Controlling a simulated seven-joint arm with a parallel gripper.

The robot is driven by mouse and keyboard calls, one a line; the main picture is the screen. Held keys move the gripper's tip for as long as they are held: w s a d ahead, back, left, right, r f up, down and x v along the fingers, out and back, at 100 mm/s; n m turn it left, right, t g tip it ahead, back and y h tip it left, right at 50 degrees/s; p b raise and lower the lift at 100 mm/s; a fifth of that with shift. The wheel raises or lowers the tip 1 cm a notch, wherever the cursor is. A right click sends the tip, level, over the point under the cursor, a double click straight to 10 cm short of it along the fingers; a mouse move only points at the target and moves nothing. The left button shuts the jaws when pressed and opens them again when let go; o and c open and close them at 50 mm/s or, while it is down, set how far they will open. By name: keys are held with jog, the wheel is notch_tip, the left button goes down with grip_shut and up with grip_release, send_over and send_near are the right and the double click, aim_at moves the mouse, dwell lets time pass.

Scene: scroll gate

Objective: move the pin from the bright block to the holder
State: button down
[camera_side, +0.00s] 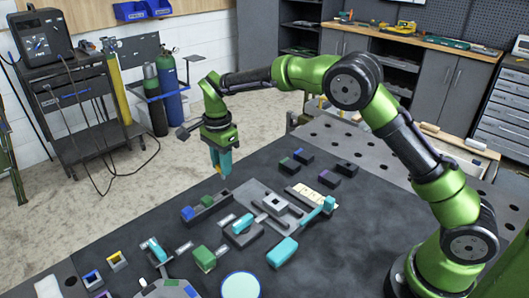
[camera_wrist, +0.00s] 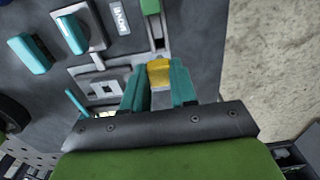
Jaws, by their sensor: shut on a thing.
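My gripper (camera_side: 221,170) is up in the air at the far edge of the dark table, its teal fingers pointing down. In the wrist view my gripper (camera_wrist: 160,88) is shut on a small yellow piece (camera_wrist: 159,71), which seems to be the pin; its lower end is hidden. In the side view the piece is too small to make out clearly. I cannot tell which object is the bright block or the holder.
A grey stepped plate (camera_side: 277,204) lies mid-table. Teal blocks (camera_side: 282,252), a green block (camera_side: 204,258) and a pale-blue disc (camera_side: 240,287) stand nearer the front. Small dark sockets (camera_side: 303,155) are at the back right. The table's right front is clear.

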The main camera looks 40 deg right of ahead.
aim_at(223, 179)
jog(key=shift+f, duration=1.95)
jog(key=shift+f, duration=1.85)
dwell(0.5)
jog(key=shift+c, duration=1.7)
grip_release()
jog(key=shift+r, duration=0.1)
jog(key=shift+r, duration=3.4)
